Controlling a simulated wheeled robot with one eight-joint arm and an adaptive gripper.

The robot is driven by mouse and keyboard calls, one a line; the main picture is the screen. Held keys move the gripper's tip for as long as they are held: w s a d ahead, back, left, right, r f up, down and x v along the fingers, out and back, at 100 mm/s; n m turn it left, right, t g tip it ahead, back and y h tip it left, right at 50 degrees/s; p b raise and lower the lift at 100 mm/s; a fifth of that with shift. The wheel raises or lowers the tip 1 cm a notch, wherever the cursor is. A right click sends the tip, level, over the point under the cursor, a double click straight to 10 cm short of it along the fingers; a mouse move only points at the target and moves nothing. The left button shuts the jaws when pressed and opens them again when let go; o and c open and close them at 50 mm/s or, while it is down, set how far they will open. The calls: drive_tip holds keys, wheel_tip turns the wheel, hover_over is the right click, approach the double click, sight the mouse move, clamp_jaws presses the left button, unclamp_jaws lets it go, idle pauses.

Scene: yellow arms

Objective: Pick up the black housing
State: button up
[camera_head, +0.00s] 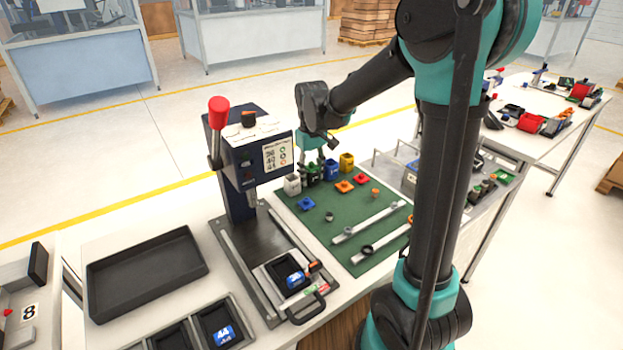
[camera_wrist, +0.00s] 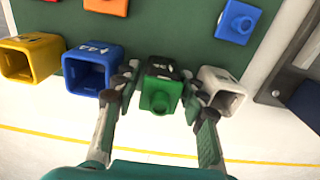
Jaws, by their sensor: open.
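The black housing (camera_wrist: 163,68) stands at the edge of the green mat in the wrist view, with a green piece (camera_wrist: 160,97) at its open end. My gripper (camera_wrist: 160,82) is open, with one finger on each side of the housing. I cannot tell whether the fingers touch it. In the head view, the black housing (camera_head: 314,176) shows dark and green below my gripper (camera_head: 313,162), partly hidden by the fingers.
A blue housing (camera_wrist: 90,70) and a white housing (camera_wrist: 222,90) stand close on either side. A yellow housing (camera_wrist: 30,58) is farther left. A press (camera_head: 245,160) stands left of the green mat (camera_head: 350,213). An empty black tray (camera_head: 148,275) lies farther left.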

drive_tip(key=c, duration=0.9)
drive_tip(key=shift+r, duration=0.15)
